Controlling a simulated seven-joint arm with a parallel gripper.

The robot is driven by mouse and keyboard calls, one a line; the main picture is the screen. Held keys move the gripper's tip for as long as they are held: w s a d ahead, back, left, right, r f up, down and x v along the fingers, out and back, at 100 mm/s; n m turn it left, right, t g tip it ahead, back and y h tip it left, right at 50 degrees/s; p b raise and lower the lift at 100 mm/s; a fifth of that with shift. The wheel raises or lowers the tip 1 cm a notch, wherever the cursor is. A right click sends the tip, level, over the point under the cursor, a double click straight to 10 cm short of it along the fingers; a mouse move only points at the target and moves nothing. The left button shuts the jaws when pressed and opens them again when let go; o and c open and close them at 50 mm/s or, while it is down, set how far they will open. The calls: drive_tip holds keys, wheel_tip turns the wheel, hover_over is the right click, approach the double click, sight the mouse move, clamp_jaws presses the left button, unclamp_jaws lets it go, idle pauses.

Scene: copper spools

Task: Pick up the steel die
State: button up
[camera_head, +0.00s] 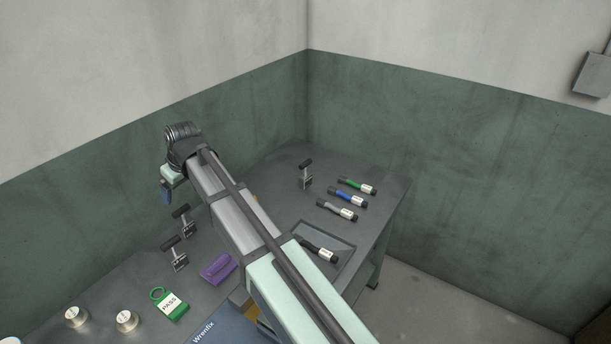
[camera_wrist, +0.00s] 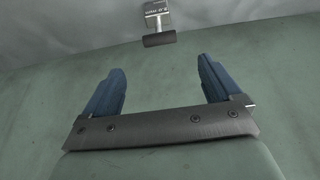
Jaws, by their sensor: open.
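Three small metal blocks with dark T-handles, which look like dies, stand on the grey bench in the head view: one (camera_head: 306,182) toward the back right, one (camera_head: 187,230) below my gripper, and one (camera_head: 179,263) nearer. I cannot tell from the head view which is the steel die. My gripper (camera_head: 166,190) is raised at the left, partly hidden behind my arm. The wrist view shows its blue fingers (camera_wrist: 161,66) spread open and empty. One metal block (camera_wrist: 154,9), marked in mm, appears upside down beyond the fingers with its dark handle toward them. It is apart from them.
Pen-like tools with green (camera_head: 357,186), blue (camera_head: 347,198) and grey (camera_head: 337,210) bodies lie at the right; a black one (camera_head: 318,249) lies in a tray. A purple item (camera_head: 218,267), green PASS tag (camera_head: 170,303) and metal spools (camera_head: 126,320) are in front. Walls close the back.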

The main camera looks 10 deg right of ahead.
drive_tip(key=shift+c, duration=0.3)
drive_tip(key=c, duration=0.4)
drive_tip(key=w+d+m+g+h, duration=0.1)
drive_tip(key=w+d+m, duration=0.4)
drive_tip(key=d, duration=0.7)
drive_tip(key=w+d+f+m+g+h, duration=0.1)
drive_tip(key=w+d+m, duration=0.4)
drive_tip(key=d, duration=0.8)
drive_tip(key=w+d+f+m+g+h, duration=0.1)
drive_tip(key=w+d+m, duration=0.4)
drive_tip(key=w+d, duration=0.5)
drive_tip(key=shift+w+d+m, duration=0.1)
drive_tip(key=shift+d+m, duration=0.3)
drive_tip(key=shift+d, duration=1.3)
drive_tip(key=shift+f+m, duration=0.15)
drive_tip(key=shift+m, duration=0.55)
hover_over(305, 175)
drive_tip(key=f, duration=0.8)
drive_tip(key=shift+w+a+f, duration=0.15)
drive_tip(key=shift+w+a, duration=0.05)
drive_tip(key=shift+w+d+f, duration=0.1)
drive_tip(key=shift+d+f, duration=0.1)
drive_tip(key=shift+f, duration=1.15)
drive_tip(key=shift+d+f, duration=0.15)
drive_tip(key=shift+f, duration=1.2)
